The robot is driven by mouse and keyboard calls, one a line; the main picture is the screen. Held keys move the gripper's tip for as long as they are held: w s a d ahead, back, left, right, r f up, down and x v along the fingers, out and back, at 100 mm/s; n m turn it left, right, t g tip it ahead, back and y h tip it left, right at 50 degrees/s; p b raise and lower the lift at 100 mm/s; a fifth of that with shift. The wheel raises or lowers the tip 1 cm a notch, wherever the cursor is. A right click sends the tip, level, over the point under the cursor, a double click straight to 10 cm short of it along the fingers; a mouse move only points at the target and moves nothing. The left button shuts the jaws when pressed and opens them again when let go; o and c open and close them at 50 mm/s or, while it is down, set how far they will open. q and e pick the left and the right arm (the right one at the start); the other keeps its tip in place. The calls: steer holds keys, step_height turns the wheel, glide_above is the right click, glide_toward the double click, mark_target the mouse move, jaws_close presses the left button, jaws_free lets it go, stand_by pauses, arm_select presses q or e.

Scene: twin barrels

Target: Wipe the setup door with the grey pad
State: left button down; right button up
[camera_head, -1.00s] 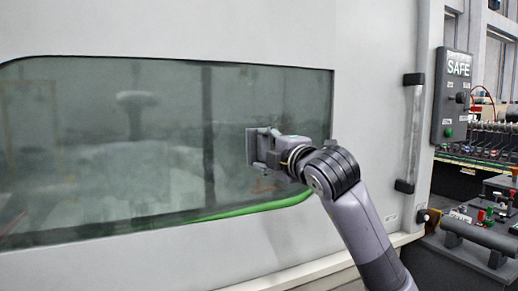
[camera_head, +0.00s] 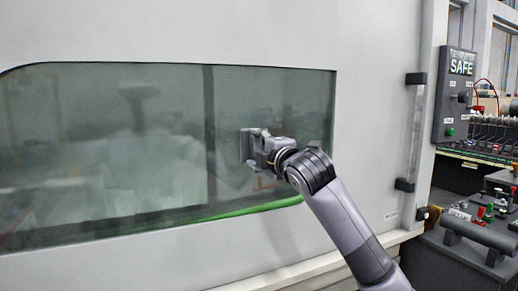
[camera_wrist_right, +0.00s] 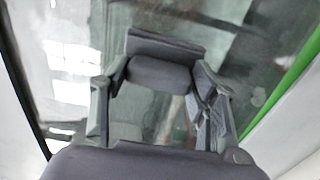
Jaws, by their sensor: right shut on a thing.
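The setup door (camera_head: 375,120) is a large light grey panel with a dark tinted window (camera_head: 110,150). My right gripper (camera_head: 256,149) is at the right part of the window, shut on the grey pad (camera_head: 245,146). The pad's flat face is turned to the glass; whether it touches cannot be told for sure. In the right wrist view the pad (camera_wrist_right: 163,46) sits between the two fingers of the right gripper (camera_wrist_right: 160,88), with glass behind it. My left gripper is not in view.
A vertical door handle (camera_head: 414,130) is right of the window. Beyond it are a control box with a "SAFE" display (camera_head: 461,67) and a bench with tools (camera_head: 485,215). A green strip (camera_head: 240,209) runs along the window's lower edge. The glass to the left is unobstructed.

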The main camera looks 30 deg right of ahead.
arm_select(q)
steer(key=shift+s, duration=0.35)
arm_select(e)
steer(key=shift+w, duration=0.25)
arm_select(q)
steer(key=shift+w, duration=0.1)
